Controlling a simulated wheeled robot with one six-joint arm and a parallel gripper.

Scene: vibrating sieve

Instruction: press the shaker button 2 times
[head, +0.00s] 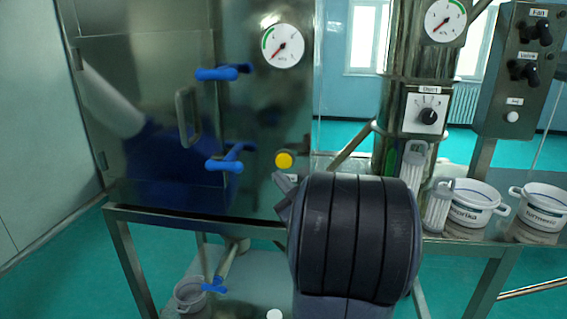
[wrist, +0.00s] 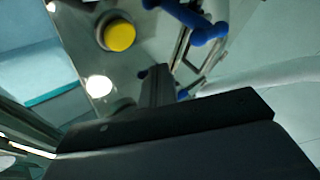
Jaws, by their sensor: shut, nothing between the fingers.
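A round yellow push button (head: 284,160) with a dark collar sits on the steel cabinet front, below a pressure gauge. A small label below it is mostly hidden, so I cannot read whether it names the shaker. The same yellow button (wrist: 120,36) shows at the upper left of the wrist view. My gripper (head: 281,184) is just below the button in the head view, mostly hidden behind my dark wrist. In the wrist view my gripper (wrist: 156,82) is shut and empty, pointing at the panel to the lower right of the button, with a visible gap between them in the picture.
Blue door handles (head: 225,160) stick out left of the button. At right are a column with a dial plate (head: 426,114), a control box (head: 517,70) with knobs and a white button, and white labelled pots (head: 470,205) on the bench.

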